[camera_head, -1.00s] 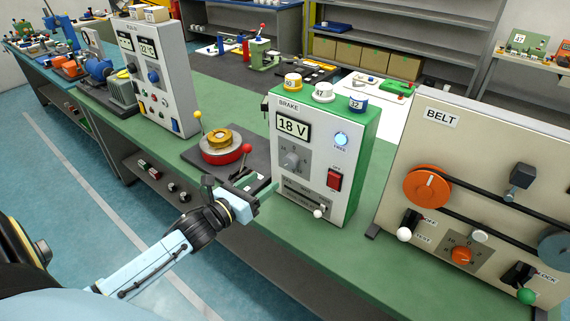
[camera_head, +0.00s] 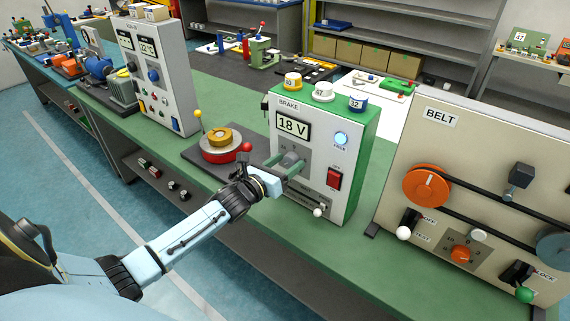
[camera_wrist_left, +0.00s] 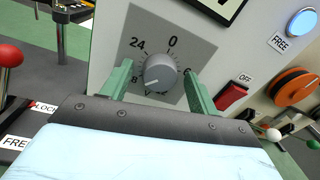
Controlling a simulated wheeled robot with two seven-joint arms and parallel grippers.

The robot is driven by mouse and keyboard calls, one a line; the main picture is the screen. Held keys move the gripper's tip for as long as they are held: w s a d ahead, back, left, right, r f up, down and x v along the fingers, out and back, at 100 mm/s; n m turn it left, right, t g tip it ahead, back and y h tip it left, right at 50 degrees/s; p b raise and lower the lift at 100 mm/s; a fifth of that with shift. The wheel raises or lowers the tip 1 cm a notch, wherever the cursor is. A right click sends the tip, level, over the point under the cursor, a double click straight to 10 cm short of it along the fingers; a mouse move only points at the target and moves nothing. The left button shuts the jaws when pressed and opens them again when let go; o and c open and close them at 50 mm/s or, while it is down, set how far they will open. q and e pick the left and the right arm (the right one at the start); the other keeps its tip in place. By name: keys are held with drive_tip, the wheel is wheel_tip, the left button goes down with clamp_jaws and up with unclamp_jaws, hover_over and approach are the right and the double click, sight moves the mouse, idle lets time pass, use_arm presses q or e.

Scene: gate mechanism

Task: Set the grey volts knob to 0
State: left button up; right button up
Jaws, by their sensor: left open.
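The grey volts knob (camera_wrist_left: 160,72) sits on a grey dial plate on the white front of the BRAKE box (camera_head: 350,157). Its white pointer line points to the lower left, toward a mark partly hidden by a finger. The 0 is at the top of the dial, 24 at upper left. The box's display (camera_head: 293,127) reads 18 V. My left gripper (camera_head: 285,169) is open in front of the dial. In the left wrist view its two green fingers flank the knob, one on each side, with gaps visible. My right gripper is not in view.
A red switch (camera_head: 334,180) is right of the dial, and a blue FREE button (camera_head: 341,139) above it. A white-knobbed lever (camera_head: 318,212) is below. A red-knobbed turntable device (camera_head: 221,148) stands left of the box. The BELT panel (camera_head: 400,190) stands to the right.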

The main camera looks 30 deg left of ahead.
use_arm(q)
drive_tip(key=c, duration=1)
drive_tip(key=shift+o, duration=0.2)
